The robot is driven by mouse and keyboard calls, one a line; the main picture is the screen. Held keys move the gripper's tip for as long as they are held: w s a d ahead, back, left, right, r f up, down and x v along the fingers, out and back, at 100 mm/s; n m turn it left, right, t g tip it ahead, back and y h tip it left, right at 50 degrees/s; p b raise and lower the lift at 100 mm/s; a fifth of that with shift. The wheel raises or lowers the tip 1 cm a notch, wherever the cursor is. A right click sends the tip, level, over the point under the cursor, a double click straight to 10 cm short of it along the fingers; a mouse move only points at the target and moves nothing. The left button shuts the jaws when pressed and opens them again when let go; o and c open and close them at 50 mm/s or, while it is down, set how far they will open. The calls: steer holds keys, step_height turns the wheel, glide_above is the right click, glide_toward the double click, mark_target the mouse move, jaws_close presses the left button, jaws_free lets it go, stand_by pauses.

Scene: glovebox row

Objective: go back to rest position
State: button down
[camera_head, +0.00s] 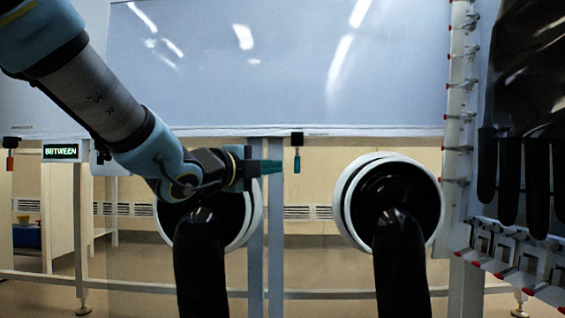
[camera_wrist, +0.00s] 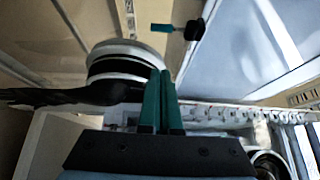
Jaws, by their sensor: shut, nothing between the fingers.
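My gripper (camera_head: 272,167) is at the end of my arm, which reaches in from the upper left in the head view. Its teal fingers point right, in front of the glovebox frame and just right of the left glove port (camera_head: 255,212). In the wrist view my gripper (camera_wrist: 162,75) shows its two teal fingers close together, with nothing between them. A white port ring (camera_wrist: 112,55) with a black glove (camera_wrist: 70,95) lies behind and left of the fingers there.
The right glove port (camera_head: 352,205) has a black glove (camera_head: 400,265) hanging from it. A sign (camera_head: 62,151) reads "BETWEEN". A rack with black gloves (camera_head: 508,180) stands right.

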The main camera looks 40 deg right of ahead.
steer(key=shift+s+a, duration=0.1)
steer(key=shift+a, duration=0.2)
steer(key=w+a+f+n+t+y+p, duration=0.45)
steer(key=w+a+f+n+y, duration=0.4)
steer(key=w+a+n, duration=0.45)
steer(key=w+a+f+n+g+y+p, duration=0.1)
steer(key=a+f+n+y+p, duration=0.2)
steer(key=a, duration=0.5)
steer(key=a+f+n+g+y+p, duration=0.1)
steer(key=a+f+n+y+p, duration=0.15)
steer(key=a+f+n, duration=0.45)
steer(key=s+a+f+n+g+y+p, duration=0.35)
steer(key=s+a+n+g, duration=0.45)
steer(key=s+a, duration=0.5)
step_height(320, 180, up, 37)
steer(key=w+a+t+p, duration=0.1)
steer(key=w+p, duration=0.1)
steer(key=p, duration=3.5)
steer(key=shift+n+t, duration=0.3)
steer(key=shift+t, duration=0.05)
